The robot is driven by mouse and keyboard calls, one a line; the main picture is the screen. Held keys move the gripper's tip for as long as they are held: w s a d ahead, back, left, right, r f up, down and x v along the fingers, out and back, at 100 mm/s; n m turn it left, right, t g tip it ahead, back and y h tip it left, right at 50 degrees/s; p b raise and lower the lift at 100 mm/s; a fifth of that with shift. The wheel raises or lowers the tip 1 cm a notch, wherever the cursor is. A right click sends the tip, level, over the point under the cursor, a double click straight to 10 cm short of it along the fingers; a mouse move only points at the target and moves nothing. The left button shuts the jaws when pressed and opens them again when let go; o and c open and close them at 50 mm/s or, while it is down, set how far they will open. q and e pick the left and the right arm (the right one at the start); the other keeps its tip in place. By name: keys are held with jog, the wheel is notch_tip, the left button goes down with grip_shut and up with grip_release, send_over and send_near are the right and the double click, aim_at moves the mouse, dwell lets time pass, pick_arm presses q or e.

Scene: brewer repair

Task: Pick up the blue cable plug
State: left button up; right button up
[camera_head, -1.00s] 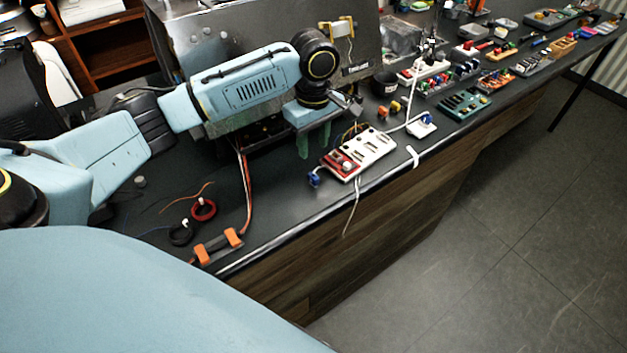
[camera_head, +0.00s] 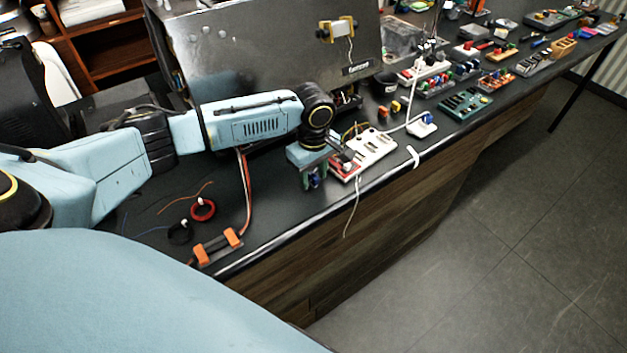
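A blue cable plug (camera_head: 314,181) lies on the dark worktop near its front edge, just left of a white and red power strip (camera_head: 366,154). My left gripper (camera_head: 313,180) points down over the plug, with one green finger on each side of it. The fingers look apart, with the plug showing between them and partly hidden. I cannot tell whether they touch it. My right gripper is not in view.
A metal brewer housing (camera_head: 270,50) stands behind my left arm. A white cable (camera_head: 352,208) hangs over the front edge. Several parts trays fill the far right.

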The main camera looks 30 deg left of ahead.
pick_arm(q)
grip_shut()
